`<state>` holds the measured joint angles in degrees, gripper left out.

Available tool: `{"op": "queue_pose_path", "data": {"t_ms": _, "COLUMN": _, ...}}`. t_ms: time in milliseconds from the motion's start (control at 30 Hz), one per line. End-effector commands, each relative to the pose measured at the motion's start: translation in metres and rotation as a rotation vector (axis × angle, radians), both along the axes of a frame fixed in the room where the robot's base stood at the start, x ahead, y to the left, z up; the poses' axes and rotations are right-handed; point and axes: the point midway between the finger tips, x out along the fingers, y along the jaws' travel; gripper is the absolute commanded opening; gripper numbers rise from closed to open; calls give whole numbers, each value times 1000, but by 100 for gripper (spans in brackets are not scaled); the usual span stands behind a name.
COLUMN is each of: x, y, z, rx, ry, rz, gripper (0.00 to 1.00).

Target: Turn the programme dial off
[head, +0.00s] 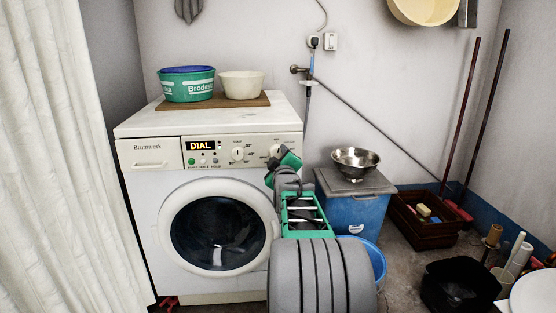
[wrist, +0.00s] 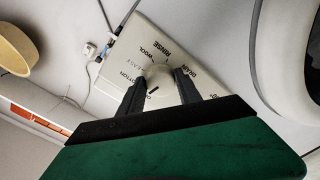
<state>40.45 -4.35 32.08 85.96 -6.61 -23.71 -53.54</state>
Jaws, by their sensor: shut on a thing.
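The white washing machine (head: 237,157) stands against the wall with its control panel facing me. The cream programme dial (wrist: 159,78) is at the right of the panel, with words such as WOOL, RINSE, DRAIN and COTTON around it. A short dark mark shows on the dial's face, toward the lower left in the wrist view. My gripper (wrist: 160,88) is shut on the dial, one dark finger on each side. In the head view my gripper (head: 278,155) covers much of the dial. The lettering nearest the mark is partly hidden by the fingers.
A smaller knob (head: 237,154) and a lit display (head: 201,145) reading DIAL are left of my gripper. The round door (head: 218,233) is below. A blue box with a steel bowl (head: 355,160) stands close on the right.

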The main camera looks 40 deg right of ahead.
Motion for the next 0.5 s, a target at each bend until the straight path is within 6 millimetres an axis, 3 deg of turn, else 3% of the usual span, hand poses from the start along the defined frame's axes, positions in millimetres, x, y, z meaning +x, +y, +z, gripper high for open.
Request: {"op": "queue_pose_path", "data": {"t_ms": 500, "x": 0, "y": 0, "z": 4, "rx": -197, "ry": 127, "rz": 2, "gripper": 0}}
